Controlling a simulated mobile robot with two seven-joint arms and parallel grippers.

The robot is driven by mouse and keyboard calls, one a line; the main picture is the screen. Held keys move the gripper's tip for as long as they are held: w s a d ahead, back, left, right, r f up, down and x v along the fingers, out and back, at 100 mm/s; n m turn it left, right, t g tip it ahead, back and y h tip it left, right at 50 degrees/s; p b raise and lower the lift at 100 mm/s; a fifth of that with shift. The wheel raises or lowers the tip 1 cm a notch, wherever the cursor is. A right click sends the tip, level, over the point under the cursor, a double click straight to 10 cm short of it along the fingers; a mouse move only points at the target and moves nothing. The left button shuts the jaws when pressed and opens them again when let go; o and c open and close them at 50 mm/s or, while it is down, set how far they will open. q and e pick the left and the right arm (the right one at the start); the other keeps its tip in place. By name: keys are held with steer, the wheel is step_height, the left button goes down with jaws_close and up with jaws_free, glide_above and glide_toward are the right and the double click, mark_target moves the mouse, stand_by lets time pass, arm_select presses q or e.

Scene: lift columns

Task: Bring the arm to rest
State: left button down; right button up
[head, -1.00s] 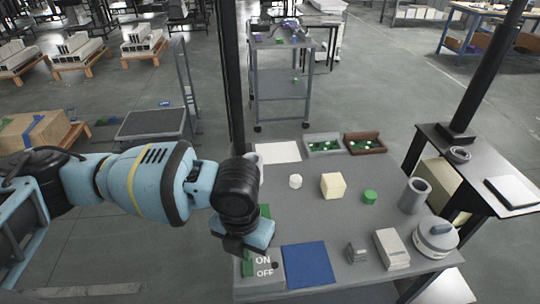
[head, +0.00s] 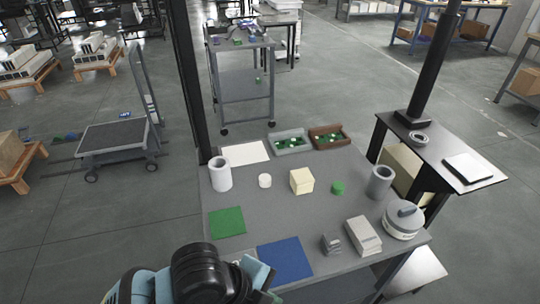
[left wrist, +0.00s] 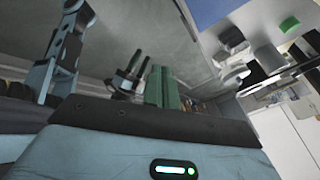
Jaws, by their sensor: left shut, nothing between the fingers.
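My left arm comes in at the bottom of the head view, with its black wrist joint and light-blue gripper (head: 258,278) low at the table's near left edge. The part of the gripper that shows is shut and holds nothing; the arm hides part of it. In the left wrist view its light-blue housing with a lit strip fills the bottom. The grey table (head: 330,215) lies beyond the gripper. A blue mat (head: 285,258) is just right of it, and a green mat (head: 227,222) lies behind it. My right gripper is not in view.
On the table stand a white cup (head: 220,175), a cream block (head: 302,181), a green cylinder (head: 338,187), a grey cup (head: 380,182), a round grey-white device (head: 404,220) and two trays. A black post (head: 188,85) rises at the left.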

arm_select(q)
steer(key=s+a+f+n+y, duration=0.2)
steer(key=s+a+f+n, duration=0.25)
steer(key=a+n, duration=0.35)
steer(key=s+a+f+n+y, duration=0.25)
steer(key=s+a+n, duration=0.25)
steer(key=a+n, duration=0.25)
steer(key=s+a+f+n+y, duration=0.2)
steer(key=s+a+f+n, duration=0.2)
steer(key=a+n, duration=0.4)
steer(key=w+d+f+t+h, duration=0.2)
steer(key=w+f+t, duration=0.4)
steer(key=f, duration=0.4)
steer(key=shift+d+t, duration=0.4)
steer(key=shift+t, duration=0.5)
steer(key=shift+m, duration=0.25)
steer(key=shift+s+d, duration=0.1)
